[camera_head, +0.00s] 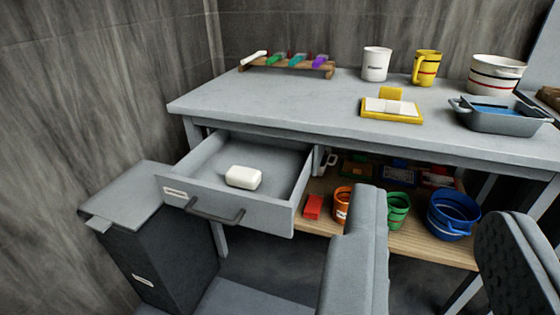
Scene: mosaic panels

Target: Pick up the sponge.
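A white, rounded block (243,177) lies in the open drawer (240,213); it may be the sponge, though its texture is too small to tell. A red block (313,207) sits on the lower wooden shelf, also sponge-like in shape. My gripper (430,205) is at the lower right, close to the camera. Its grey left finger and dark, textured right pad stand wide apart. Nothing shows held between them. The white block is to the left of the gripper and farther away, apart from it.
The grey table (290,100) bears mugs, a yellow tool with a white pad (391,106), a grey tray (500,118) and a rack of coloured items (288,65). Orange, green and blue buckets (452,215) stand on the shelf (420,240). A dark bin (165,255) stands left of the drawer.

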